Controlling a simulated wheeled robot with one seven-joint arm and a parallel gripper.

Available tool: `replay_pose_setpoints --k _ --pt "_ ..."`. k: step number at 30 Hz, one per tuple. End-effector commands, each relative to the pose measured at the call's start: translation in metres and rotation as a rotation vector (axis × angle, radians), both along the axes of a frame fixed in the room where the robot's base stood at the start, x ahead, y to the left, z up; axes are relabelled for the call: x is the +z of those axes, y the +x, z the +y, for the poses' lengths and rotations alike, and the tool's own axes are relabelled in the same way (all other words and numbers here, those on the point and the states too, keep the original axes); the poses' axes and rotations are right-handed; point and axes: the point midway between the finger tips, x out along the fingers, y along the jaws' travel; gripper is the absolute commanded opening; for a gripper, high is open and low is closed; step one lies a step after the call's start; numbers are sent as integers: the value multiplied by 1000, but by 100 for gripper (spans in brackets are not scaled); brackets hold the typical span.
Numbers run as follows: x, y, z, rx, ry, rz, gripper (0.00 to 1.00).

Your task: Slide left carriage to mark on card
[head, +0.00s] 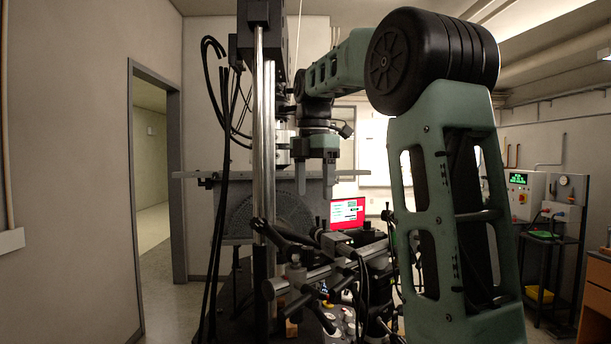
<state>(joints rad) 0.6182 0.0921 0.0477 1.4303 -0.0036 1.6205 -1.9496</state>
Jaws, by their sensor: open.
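My gripper (316,190) hangs downward near the middle of the head view, its two grey fingers apart with nothing seen between them. It is in front of a grey plate with a curved lattice pattern (270,212). A thin horizontal bar (188,175) runs along the top of that plate. A small dark block (207,181) sits on the bar's left part, left of my gripper; I cannot tell if it is the left carriage. I cannot make out the card or its mark. The fingers overlap the plate's right part in the picture; contact cannot be told.
A vertical post (264,150) and hanging black cables (222,210) stand left of my gripper. A red-lit screen (347,213) and a cluster of dark clamps and rods (315,275) are below it. An open doorway (152,180) is at left, a control box (525,195) at right.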

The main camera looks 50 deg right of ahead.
Motion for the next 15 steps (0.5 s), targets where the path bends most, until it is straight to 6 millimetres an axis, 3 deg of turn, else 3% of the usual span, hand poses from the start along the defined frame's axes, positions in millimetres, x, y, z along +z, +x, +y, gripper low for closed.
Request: replay_pose_setpoints --k 5,15 --pt "-6 -4 -6 10 1 4 69" --pt "-65 -4 -5 10 2 5 69"
